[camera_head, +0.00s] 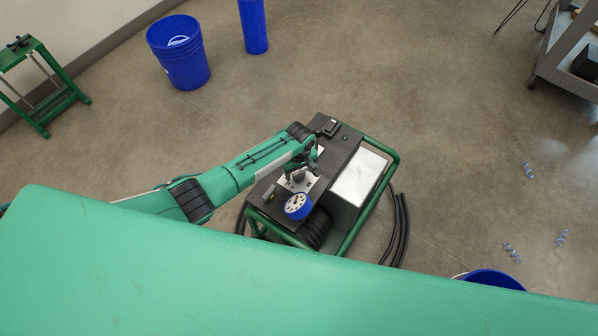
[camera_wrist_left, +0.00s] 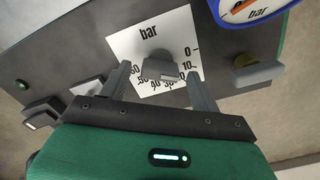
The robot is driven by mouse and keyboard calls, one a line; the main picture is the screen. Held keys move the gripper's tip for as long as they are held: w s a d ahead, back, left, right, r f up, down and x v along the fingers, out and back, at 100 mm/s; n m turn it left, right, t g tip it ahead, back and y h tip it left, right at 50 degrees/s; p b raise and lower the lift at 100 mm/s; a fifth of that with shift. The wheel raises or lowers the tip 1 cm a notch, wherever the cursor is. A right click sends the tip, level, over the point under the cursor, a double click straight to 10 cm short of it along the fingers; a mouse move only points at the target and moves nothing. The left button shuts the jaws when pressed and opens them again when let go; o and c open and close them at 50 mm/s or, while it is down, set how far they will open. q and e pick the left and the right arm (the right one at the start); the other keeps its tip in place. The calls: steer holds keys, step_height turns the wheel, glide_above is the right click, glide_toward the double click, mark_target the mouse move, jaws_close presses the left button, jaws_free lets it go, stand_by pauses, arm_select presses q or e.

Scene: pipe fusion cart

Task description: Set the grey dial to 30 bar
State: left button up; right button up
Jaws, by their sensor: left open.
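The grey dial (camera_wrist_left: 160,66) sits on a white scale plate (camera_wrist_left: 127,45) marked "bar", with 0 and 10 at its right and further numbers around its lower edge. My left gripper (camera_wrist_left: 157,78) is open, with one finger on each side of the dial; I cannot tell whether they touch it. The number the dial points to is not clear. In the head view my left gripper (camera_head: 304,166) is over the cart's dark top panel, and the dial is mostly hidden there. My right gripper is not in view.
A blue-rimmed pressure gauge (camera_head: 298,206) stands close to the plate and also shows in the wrist view (camera_wrist_left: 250,8). A small lever (camera_wrist_left: 258,74) is right of the dial, a switch (camera_wrist_left: 42,113) left. The cart has a green tube frame (camera_head: 372,210). Blue bins (camera_head: 183,62) stand farther off.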

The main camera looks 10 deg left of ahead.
arm_select(q)
steer(key=shift+f, duration=0.2)
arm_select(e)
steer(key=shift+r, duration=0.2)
arm_select(q)
steer(key=c, duration=1)
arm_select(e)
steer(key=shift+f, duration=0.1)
arm_select(q)
steer(key=m+p, duration=0.2)
steer(key=m, duration=0.3)
steer(key=shift+m, duration=0.3)
steer(key=m+p, duration=0.1)
steer(key=m, duration=0.1)
steer(key=shift+m, duration=2)
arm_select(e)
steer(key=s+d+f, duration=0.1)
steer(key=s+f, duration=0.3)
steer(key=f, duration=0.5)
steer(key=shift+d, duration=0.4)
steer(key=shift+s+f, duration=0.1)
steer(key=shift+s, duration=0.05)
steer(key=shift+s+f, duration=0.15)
